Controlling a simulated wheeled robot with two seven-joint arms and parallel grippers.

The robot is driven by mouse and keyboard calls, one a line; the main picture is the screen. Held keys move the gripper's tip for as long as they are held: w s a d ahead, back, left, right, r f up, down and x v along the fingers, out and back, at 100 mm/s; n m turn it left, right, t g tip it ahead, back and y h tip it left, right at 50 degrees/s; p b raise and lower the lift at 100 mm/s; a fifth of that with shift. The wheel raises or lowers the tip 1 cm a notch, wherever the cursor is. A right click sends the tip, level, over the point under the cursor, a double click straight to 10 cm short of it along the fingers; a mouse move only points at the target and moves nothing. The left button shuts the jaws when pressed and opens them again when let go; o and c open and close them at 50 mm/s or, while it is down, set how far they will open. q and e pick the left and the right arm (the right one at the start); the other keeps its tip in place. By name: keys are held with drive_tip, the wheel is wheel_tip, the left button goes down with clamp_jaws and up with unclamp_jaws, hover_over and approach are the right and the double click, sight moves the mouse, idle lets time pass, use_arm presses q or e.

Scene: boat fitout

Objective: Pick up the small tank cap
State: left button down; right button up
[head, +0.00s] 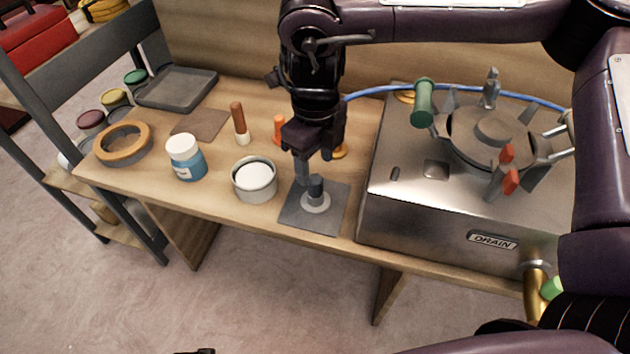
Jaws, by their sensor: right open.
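A small round cap (316,204), with a pale disc base and a dark upright knob, sits on a dark grey square mat (331,222) near the front edge of the bench; I take it to be the small tank cap. My right gripper (313,178) points down just above it, open, with its fingers close around or just behind the knob. I cannot tell whether they touch it. My left gripper is not in view.
A white tin (255,181), a blue-labelled jar (186,160) and a brush (240,122) stand left of the mat. An orange-handled item (278,130) is behind. A steel tank (420,218) marked DRAIN, with several valves on top, rises close on the right.

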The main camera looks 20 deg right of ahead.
sight(316, 177)
drive_tip(key=f, duration=0.6)
drive_tip(key=shift+s+a+f+b, duration=0.1)
drive_tip(key=shift+s+f+b, duration=0.2)
drive_tip(key=shift+s, duration=0.1)
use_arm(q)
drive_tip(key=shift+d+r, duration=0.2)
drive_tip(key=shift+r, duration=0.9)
use_arm(e)
drive_tip(key=c, duration=1)
drive_tip(key=shift+c, duration=0.2)
drive_tip(key=shift+r, duration=0.15)
